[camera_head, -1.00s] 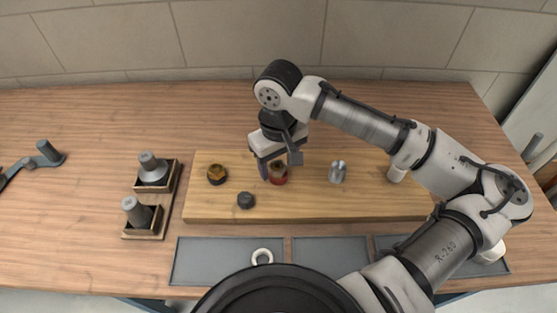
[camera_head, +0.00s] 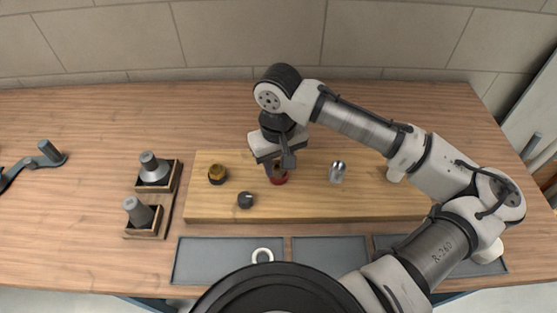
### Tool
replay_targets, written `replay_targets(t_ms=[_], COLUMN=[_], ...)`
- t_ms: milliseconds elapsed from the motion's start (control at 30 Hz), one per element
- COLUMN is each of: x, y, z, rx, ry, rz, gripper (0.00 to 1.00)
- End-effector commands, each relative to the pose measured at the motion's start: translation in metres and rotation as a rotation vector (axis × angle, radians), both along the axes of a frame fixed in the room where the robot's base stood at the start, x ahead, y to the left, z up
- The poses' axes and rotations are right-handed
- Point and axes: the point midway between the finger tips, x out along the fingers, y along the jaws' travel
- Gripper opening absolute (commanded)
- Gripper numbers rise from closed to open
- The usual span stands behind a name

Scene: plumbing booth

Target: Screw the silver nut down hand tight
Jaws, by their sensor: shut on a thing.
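My gripper (camera_head: 277,168) points down over a red-based fitting (camera_head: 280,179) on the wooden board. Its fingers are close together around the top of this fitting, shut on it. The fingers hide most of that top, so I cannot tell whether a silver nut is there. A silver, shiny cylindrical fitting (camera_head: 337,172) stands upright on the board to the right, apart from my gripper.
The wooden board (camera_head: 400,208) also holds a brass-topped black fitting (camera_head: 217,174) and a dark knob-like fitting (camera_head: 245,200). Grey fittings stand in wooden holders (camera_head: 157,222) at left. A white ring (camera_head: 262,255) lies in a grey tray (camera_head: 205,262) in front.

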Motion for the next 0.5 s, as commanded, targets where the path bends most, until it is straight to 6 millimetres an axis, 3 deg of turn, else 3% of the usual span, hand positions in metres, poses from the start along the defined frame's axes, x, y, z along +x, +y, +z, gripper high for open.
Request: replay_targets(t_ms=[500], x=[-0.0008], y=[0.0022], z=[0.0003], rx=[0.001], ry=[0.001], rz=[-0.321], gripper=[0.09])
